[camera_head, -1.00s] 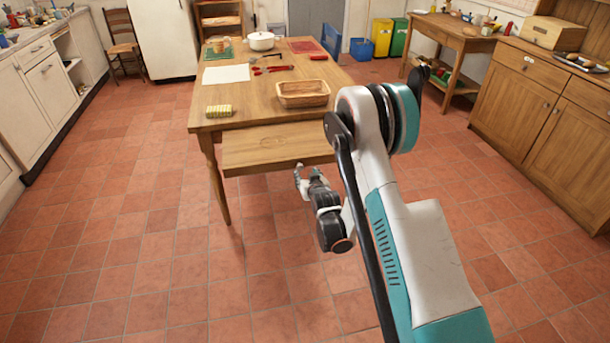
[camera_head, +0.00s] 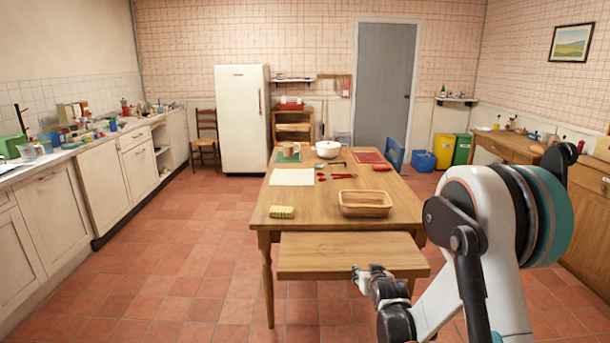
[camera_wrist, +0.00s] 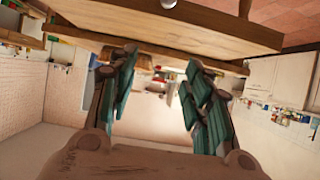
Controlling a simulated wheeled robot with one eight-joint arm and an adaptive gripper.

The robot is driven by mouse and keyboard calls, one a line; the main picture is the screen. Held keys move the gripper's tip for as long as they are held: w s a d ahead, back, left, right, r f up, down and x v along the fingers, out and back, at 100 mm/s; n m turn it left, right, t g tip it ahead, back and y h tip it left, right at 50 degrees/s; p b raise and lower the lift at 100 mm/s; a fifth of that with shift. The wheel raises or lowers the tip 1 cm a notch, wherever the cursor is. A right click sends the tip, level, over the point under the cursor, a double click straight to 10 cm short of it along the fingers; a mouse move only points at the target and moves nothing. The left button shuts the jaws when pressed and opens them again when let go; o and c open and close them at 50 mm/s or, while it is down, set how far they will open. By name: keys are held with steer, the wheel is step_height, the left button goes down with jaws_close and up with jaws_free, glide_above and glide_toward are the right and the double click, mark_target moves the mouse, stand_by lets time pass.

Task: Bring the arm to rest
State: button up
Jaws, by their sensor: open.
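My arm stands folded at the lower right of the head view. My gripper (camera_head: 365,273) is in front of the table's pulled-out drawer (camera_head: 345,250), near its front edge. In the wrist view my gripper (camera_wrist: 158,82) shows two teal-padded fingers spread apart with nothing between them. The wrist picture looks upside down, with the wooden drawer (camera_wrist: 180,25) across its top. I cannot tell the exact gap between the fingers and the drawer.
The wooden table (camera_head: 330,215) holds a wicker basket (camera_head: 365,203), a striped sponge (camera_head: 281,212), a white pot (camera_head: 328,149) and red-handled tools. Counters line the left wall. A wooden cabinet (camera_head: 588,215) stands at right. The tiled floor (camera_head: 190,260) left of the table is clear.

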steer(key=s+r+g, duration=0.3)
steer(key=s+r, duration=1.4)
steer(key=s+g, duration=0.2)
steer(key=s, duration=2.3)
steer(key=shift+s+r, duration=0.2)
steer(key=shift+r, duration=0.25)
